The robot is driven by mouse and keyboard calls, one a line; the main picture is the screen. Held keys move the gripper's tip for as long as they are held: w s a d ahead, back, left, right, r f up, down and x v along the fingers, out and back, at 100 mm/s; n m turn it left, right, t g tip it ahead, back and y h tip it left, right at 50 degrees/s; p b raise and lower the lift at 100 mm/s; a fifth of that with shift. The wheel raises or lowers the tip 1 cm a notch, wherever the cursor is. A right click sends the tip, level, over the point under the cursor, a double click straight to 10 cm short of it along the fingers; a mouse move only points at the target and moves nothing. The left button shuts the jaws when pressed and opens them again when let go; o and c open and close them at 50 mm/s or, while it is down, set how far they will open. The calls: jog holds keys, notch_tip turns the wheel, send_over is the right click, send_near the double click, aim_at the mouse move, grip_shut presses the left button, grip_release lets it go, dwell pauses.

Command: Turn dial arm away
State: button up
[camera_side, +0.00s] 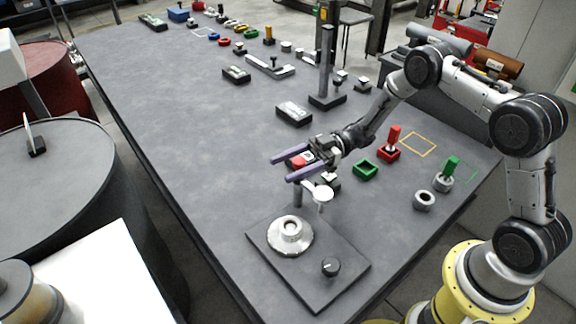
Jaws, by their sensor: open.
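A dark square plate (338,288) lies at the near end of the table. It carries a silver stepped round fixture (290,236) with a ring on top, and a black knob (330,266). A short grey post (298,196) stands behind the fixture. A white round dial (324,194) on a short arm is raised to the right of the post; how they join is hard to see. My gripper (281,169) is open, with two purple fingers pointing left. It is above and behind the post and dial, apart from them, with nothing visibly held.
A red button (300,160) shows behind the fingers. A green square frame (365,169), a red-handled block (389,146), a green-handled piece (447,171) and a grey nut (424,200) stand to the right. A tall post (326,65) rises behind. The table's left side is clear.

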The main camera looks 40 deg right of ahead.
jog(key=s+d, duration=0.2)
jog(key=d, duration=1.1)
jog(key=shift+d, duration=0.2)
